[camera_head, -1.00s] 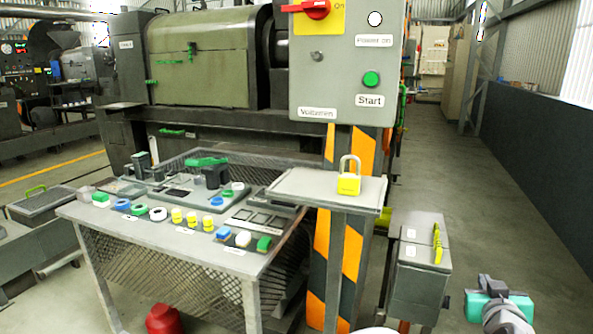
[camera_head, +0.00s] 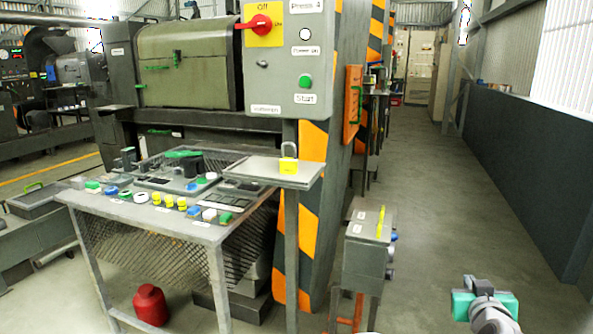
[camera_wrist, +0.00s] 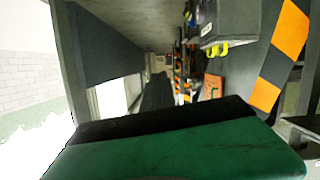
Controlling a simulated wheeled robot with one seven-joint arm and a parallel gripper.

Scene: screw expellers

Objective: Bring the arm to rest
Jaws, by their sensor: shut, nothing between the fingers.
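My gripper (camera_head: 485,304) shows at the lower right of the head view, a teal and grey shape over the open floor, with its fingertips not clear at this size. It is shut and empty, and it is apart from the table and the machine. In the wrist view, a dark green and black part of my gripper (camera_wrist: 180,145) fills the bottom of the picture. That view looks sideways along the aisle, with the striped post at its right.
A grey table (camera_head: 205,232) with several small parts stands left. A control box (camera_head: 290,80) has a red switch. A yellow padlock (camera_head: 288,165) sits on a small shelf (camera_head: 245,170). A grey box (camera_head: 366,250) stands right of the striped post (camera_head: 312,210). The aisle (camera_head: 430,170) is clear.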

